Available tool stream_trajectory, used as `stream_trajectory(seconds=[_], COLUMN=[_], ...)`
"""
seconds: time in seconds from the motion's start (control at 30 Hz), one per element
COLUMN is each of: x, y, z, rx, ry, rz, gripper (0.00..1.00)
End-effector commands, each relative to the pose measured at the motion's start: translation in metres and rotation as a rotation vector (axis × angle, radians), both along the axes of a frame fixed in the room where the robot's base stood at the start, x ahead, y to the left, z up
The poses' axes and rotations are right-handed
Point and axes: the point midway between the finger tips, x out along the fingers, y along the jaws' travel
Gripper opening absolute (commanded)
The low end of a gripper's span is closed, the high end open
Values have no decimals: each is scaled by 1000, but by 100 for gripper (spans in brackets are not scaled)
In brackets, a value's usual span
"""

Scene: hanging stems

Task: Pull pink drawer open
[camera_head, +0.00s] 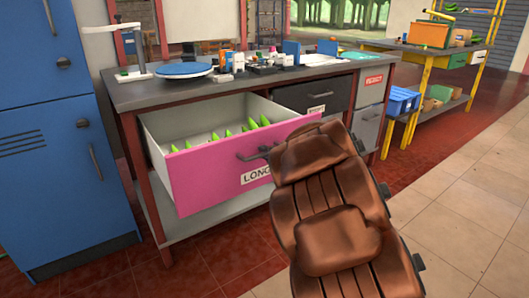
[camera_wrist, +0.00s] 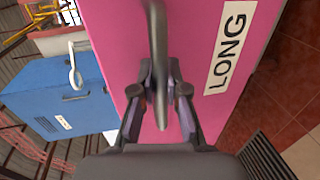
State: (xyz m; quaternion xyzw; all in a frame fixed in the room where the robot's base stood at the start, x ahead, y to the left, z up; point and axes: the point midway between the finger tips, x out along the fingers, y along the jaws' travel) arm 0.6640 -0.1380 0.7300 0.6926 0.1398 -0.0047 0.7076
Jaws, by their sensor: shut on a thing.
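The pink drawer (camera_head: 215,172) stands pulled well out of the workbench in the head view, with its grey inside and several green pieces showing. Its front carries a white label reading LONG (camera_wrist: 226,48), large in the wrist view. The dark bar handle (camera_head: 252,155) is on the drawer front; in the wrist view the handle (camera_wrist: 157,30) runs down between my fingers. My gripper (camera_wrist: 160,80) is shut on the handle, one finger on each side. In the head view the right part of the drawer front and my fingers are mostly hidden.
The workbench top (camera_head: 150,92) holds a blue round plate (camera_head: 183,70) and several small items. A dark closed drawer (camera_head: 312,95) sits right of the pink one. A blue cabinet (camera_head: 60,150) stands at the left. Red tiled floor (camera_head: 225,262) is clear in front.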

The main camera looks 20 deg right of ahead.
Motion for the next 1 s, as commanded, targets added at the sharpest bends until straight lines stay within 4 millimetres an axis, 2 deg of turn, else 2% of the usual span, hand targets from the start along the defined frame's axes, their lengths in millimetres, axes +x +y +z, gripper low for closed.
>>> stream_trajectory(seconds=[0.3,0.33,0.57,0.87,1.0], x=[0,0,0,0,-7], y=[0,0,1,1,-1], z=[-1,-1,0,0,1], rx=[0,-1,-1,-1,-2], ry=[1,1,0,0,1], rz=[1,1,2,2,1], gripper=[0,16,39,39,39])
